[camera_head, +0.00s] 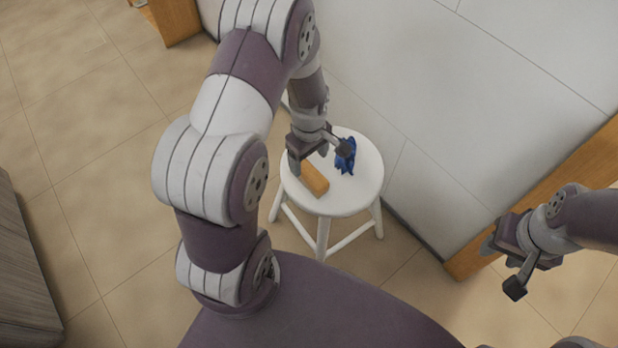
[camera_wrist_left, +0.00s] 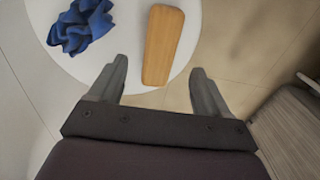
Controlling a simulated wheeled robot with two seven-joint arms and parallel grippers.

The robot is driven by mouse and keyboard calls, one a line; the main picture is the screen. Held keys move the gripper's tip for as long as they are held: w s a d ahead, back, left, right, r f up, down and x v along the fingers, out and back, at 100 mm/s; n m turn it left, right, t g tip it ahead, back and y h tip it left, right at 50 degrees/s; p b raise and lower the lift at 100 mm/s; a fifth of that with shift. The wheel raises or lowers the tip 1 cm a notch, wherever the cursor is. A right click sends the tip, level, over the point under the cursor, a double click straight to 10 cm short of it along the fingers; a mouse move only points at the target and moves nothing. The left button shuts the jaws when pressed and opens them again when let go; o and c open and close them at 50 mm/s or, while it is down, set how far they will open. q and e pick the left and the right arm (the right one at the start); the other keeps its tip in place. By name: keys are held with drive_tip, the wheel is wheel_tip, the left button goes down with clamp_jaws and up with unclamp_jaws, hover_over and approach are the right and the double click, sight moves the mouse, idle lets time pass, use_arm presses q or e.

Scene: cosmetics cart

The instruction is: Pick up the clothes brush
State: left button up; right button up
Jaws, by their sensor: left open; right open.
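The clothes brush shows as a tan wooden block (camera_head: 313,179) on the round white stool (camera_head: 345,198); its bristles are not visible. In the left wrist view the brush (camera_wrist_left: 162,46) lies lengthwise ahead of my gripper, its near end close to the gap between the fingertips. My left gripper (camera_head: 319,154) is open over the stool, just above and beside the brush. In the wrist view its two fingers (camera_wrist_left: 158,82) are spread with nothing between them at their bases. My right gripper (camera_head: 503,265) is open and empty, off to the right, away from the stool.
A crumpled blue cloth (camera_head: 346,156) lies on the stool beside the brush, also seen in the left wrist view (camera_wrist_left: 80,26). A white wall (camera_head: 450,110) with a wooden base strip (camera_head: 540,205) stands behind the stool. Tiled floor (camera_head: 90,190) is clear to the left.

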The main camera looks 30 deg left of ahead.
sight(309, 171)
use_arm(q)
wheel_tip(309, 171, down, 2)
wheel_tip(309, 171, down, 4)
drive_tip(key=b, duration=0.3)
drive_tip(key=shift+f, duration=0.5)
drive_tip(key=shift+r, duration=0.1)
drive_tip(key=c, duration=1.1)
drive_tip(key=shift+c, duration=0.2)
drive_tip(key=shift+r, duration=0.15)
